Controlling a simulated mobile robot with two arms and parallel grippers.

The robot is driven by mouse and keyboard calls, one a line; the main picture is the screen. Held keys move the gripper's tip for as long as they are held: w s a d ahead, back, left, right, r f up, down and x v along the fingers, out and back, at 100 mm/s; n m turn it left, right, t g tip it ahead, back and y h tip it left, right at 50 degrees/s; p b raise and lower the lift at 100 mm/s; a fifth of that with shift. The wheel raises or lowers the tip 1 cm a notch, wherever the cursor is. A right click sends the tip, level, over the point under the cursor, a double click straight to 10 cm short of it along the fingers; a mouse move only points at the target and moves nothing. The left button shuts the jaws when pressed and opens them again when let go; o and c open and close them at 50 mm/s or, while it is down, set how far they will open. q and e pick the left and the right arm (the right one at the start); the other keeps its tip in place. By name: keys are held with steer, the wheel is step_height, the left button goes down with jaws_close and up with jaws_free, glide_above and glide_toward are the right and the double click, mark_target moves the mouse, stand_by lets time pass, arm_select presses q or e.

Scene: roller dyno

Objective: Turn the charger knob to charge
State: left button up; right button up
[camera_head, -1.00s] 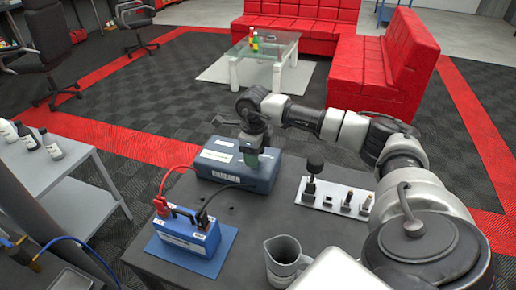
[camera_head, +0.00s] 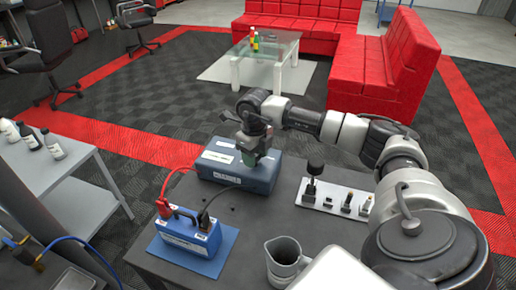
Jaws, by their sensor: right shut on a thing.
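The charger (camera_head: 218,171) is a blue-grey box with white labels at the back of the dark table. My right gripper (camera_head: 250,158) is over its front right top edge, shut on a small part there that is mostly hidden, apparently the charger knob. A blue battery (camera_head: 186,240) stands on a blue mat in front of the charger. A red clamp (camera_head: 163,207) and a black clamp (camera_head: 204,221) are on its top, with cables leading toward the charger. My left gripper is not in view.
A white tool tray (camera_head: 335,197) with several upright tools lies right of the charger. A metal pitcher (camera_head: 285,258) stands near the table's front. A grey side table (camera_head: 75,190) with bottles is on the left. The table's middle is clear.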

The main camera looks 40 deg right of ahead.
steer(key=shift+w+d+r, duration=0.2)
steer(key=shift+r, duration=0.1)
steer(key=o, duration=0.7)
steer(key=shift+o, duration=1.1)
steer(key=shift+f, duration=0.3)
step_height(320, 180, up, 11)
steer(key=shift+b, duration=0.35)
steer(key=shift+d, duration=0.1)
